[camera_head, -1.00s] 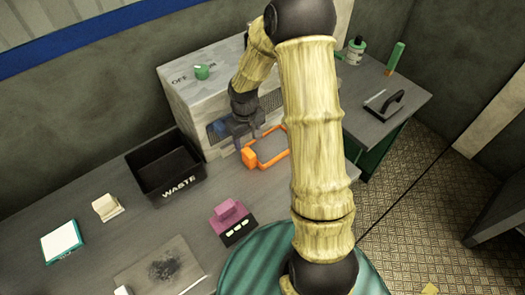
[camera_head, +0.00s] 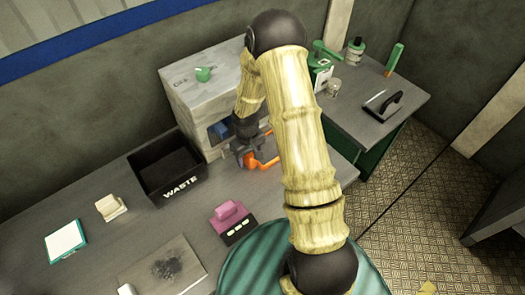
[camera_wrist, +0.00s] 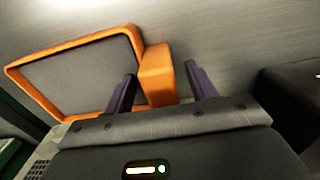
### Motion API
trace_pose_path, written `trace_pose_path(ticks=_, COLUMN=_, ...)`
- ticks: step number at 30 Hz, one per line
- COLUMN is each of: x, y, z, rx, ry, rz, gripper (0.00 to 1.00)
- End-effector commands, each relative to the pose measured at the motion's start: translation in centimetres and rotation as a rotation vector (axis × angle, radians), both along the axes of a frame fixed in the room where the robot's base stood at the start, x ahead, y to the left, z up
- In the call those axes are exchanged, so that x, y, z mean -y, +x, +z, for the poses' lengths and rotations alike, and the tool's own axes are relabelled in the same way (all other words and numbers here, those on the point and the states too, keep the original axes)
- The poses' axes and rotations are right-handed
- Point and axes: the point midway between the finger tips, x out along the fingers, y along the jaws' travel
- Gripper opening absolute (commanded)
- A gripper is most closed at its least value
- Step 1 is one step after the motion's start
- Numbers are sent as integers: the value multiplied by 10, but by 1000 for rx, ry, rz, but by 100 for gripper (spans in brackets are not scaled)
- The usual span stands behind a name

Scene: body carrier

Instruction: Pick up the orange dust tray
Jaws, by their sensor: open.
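The orange dust tray (camera_head: 268,163) lies on the grey worktop in front of the pale box machine, partly hidden by my arm in the head view. The wrist view shows its orange rim (camera_wrist: 75,47) around a grey inside, with a blocky orange handle (camera_wrist: 157,72) at its right end. My gripper (camera_head: 244,155) is low over the handle end. In the wrist view, the two purple fingers of my gripper (camera_wrist: 160,70) are open, with the handle between them and a gap on the right. Whether a finger touches the tray I cannot tell.
A black waste bin (camera_head: 166,188) stands left of the tray, close to the pale machine (camera_head: 190,95) with a green knob. A side table (camera_head: 365,120) at right holds bottles and a black tool. Bare worktop lies between bin and purple block.

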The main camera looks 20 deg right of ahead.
Motion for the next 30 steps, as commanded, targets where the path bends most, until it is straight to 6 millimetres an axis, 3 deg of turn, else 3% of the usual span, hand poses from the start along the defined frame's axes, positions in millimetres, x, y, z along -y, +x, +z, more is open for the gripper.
trace_pose_path(ticks=5, x=0, y=0, z=-11, rx=1, ry=0, rz=0, gripper=56)
trace_pose_path(ticks=19, x=0, y=0, z=-11, rx=1, ry=0, rz=0, gripper=56)
trace_pose_path(ticks=20, x=0, y=0, z=-11, rx=1, ry=0, rz=0, gripper=54)
trace_pose_path(ticks=28, x=0, y=0, z=-11, rx=1, ry=0, rz=0, gripper=1)
trace_pose_path(ticks=30, x=0, y=1, z=-10, rx=2, ry=0, rz=0, gripper=0)
